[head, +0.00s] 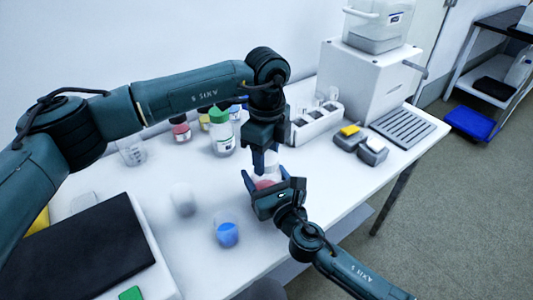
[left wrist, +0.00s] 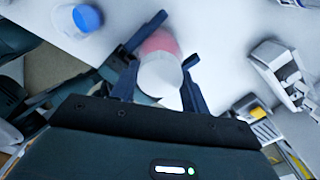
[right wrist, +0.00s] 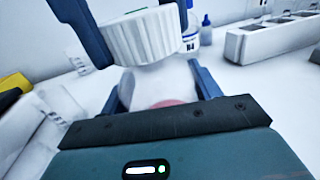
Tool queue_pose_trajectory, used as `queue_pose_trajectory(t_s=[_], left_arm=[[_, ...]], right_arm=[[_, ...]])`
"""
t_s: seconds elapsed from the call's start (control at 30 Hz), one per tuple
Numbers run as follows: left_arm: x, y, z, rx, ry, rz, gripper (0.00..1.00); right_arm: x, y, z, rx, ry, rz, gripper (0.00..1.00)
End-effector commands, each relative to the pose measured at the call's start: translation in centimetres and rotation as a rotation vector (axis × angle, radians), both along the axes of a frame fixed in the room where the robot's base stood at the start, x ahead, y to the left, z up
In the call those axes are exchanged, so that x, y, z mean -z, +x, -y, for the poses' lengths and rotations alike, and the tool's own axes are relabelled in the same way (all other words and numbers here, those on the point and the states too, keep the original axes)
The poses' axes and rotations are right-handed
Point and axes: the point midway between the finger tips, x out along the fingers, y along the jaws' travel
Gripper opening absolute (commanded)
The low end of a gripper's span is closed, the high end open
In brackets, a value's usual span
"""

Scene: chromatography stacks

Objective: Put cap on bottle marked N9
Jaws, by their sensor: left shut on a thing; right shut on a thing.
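A white ribbed cap (right wrist: 140,38) is between the fingers of my left gripper (head: 267,160); in the left wrist view the cap (left wrist: 160,75) hides part of what lies below it. A bottle with pink liquid (head: 264,184) is between the fingers of my right gripper (head: 274,192). In the right wrist view the bottle (right wrist: 160,86) is directly below the cap, which looks slightly tilted there. I cannot tell if the cap touches the bottle's neck. No marking shows on the held bottle.
A container with blue liquid (head: 228,235) is at the front. A white rack (head: 314,124) and a white instrument (head: 368,82) stand at the right.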

Motion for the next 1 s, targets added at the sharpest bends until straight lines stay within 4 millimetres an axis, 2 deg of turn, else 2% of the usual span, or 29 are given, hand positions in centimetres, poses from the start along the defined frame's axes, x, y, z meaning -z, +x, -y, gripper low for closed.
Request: queue_pose_trajectory(t_s=[0.1,1.0], left_arm=[[0.00,0.02,0.00,0.269,0.000,0.001,0.18],[0.10,-0.02,0.05,2.321,0.000,-0.002,0.18]], right_arm=[[0.05,-0.01,0.00,0.000,0.000,-0.001,0.00],[0.06,-0.01,0.00,0.000,0.000,-0.001,0.00]])
